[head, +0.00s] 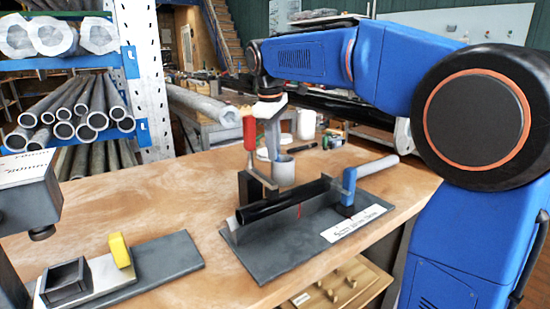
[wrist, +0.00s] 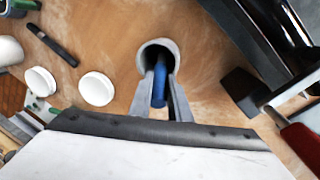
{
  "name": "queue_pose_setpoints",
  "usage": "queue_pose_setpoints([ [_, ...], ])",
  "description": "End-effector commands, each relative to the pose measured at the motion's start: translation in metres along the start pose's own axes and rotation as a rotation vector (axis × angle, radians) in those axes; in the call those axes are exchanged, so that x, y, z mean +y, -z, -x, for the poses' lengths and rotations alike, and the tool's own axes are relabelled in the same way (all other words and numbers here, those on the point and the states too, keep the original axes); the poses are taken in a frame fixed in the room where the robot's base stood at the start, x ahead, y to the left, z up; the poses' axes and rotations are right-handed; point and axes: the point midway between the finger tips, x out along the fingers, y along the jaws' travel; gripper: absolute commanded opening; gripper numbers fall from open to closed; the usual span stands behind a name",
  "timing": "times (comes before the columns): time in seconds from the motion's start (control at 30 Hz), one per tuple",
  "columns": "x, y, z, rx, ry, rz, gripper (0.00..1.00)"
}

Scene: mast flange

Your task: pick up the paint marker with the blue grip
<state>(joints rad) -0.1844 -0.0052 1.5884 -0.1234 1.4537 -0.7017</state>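A grey cup (head: 284,171) stands on the wooden bench behind the clamp fixture, and its round mouth shows in the wrist view (wrist: 144,58). A blue-gripped marker (wrist: 159,86) sticks up out of the cup, leaning slightly. My gripper (head: 271,148) points down over the cup. In the wrist view my two grey fingers (wrist: 162,92) stand on either side of the blue grip, very close to it. I cannot tell whether they touch it. The marker's lower part is hidden inside the cup.
A grey fixture (head: 272,258) with a red-handled clamp (head: 249,133) and a blue-handled clamp (head: 349,185) holds a dark tube in front of the cup. A black pen (wrist: 52,44) and white round items (wrist: 96,89) lie nearby. A yellow block (head: 120,250) sits front left.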

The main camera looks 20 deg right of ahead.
Motion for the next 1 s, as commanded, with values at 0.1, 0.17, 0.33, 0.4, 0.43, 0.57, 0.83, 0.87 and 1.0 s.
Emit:
queue_pose_setpoints([
  [0.1,0.000,0.000,0.000,0.000,0.000,0.000,0.00],
  [0.17,0.000,0.000,0.000,0.000,0.000,0.000,0.00],
  [0.33,0.000,0.000,0.001,0.001,0.000,0.000,0.00],
  [0.4,0.001,0.000,0.005,0.001,-0.001,0.000,0.00],
  [0.43,0.002,0.001,0.007,0.002,-0.002,0.000,0.00],
  [0.57,0.005,0.001,0.025,0.003,-0.002,-0.001,0.00],
  [0.83,0.013,0.001,0.074,0.003,-0.003,-0.001,0.00],
  [0.87,0.013,0.000,0.078,0.002,-0.002,-0.001,0.00],
  [1.0,0.015,0.002,0.093,0.002,-0.001,0.002,0.00],
])
